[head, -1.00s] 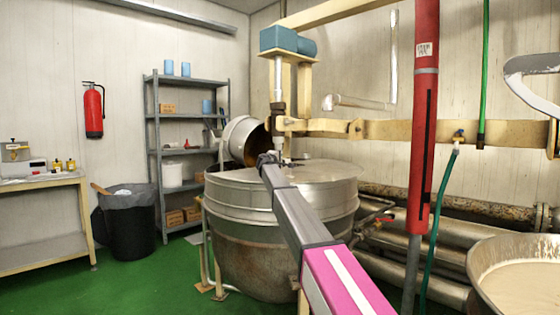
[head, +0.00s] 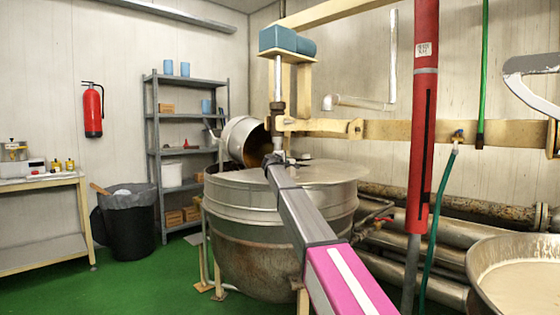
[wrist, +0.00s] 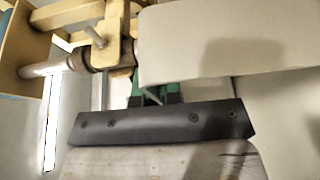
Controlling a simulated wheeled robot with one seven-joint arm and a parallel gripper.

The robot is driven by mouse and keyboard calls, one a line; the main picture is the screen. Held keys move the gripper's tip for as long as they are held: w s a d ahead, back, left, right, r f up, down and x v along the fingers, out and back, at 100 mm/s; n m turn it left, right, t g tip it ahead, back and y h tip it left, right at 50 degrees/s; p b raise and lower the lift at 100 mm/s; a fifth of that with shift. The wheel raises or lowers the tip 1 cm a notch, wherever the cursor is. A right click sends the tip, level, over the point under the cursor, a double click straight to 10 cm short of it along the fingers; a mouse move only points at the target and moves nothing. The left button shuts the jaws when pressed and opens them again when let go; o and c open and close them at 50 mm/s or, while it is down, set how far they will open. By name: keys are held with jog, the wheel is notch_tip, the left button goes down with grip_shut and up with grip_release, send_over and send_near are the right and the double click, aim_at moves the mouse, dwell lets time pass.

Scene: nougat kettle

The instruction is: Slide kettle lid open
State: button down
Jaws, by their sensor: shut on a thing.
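The kettle (head: 265,240) is a large, round, worn metal drum in the middle of the head view. Its flat metal lid (head: 335,172) lies on top, shifted right and jutting past the kettle's right rim. My gripper (head: 275,158) is at the lid's left part, beneath the mixer shaft. In the wrist view my gripper (wrist: 157,98) shows a dark bar and green fingers, shut on the lid. The exact grip is small and partly hidden. A pale flat surface (wrist: 215,35) fills the upper right there. The inside of the kettle cannot be seen.
A mixer shaft with a blue motor (head: 287,40) stands above the kettle. A tilted metal pot (head: 240,138) is behind it. A red post (head: 422,120) and pipes (head: 420,265) stand right. A full bowl (head: 520,285) is at lower right. Green floor (head: 130,290) is open at left.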

jog(key=s+d, duration=1.5)
jog(key=shift+s+d, duration=0.2)
jog(key=shift+s, duration=0.05)
jog(key=c, duration=1.3)
grip_release()
jog(key=v, duration=1)
jog(key=shift+s+a+f, duration=0.1)
jog(key=shift+s+a, duration=0.1)
jog(key=shift+s, duration=0.1)
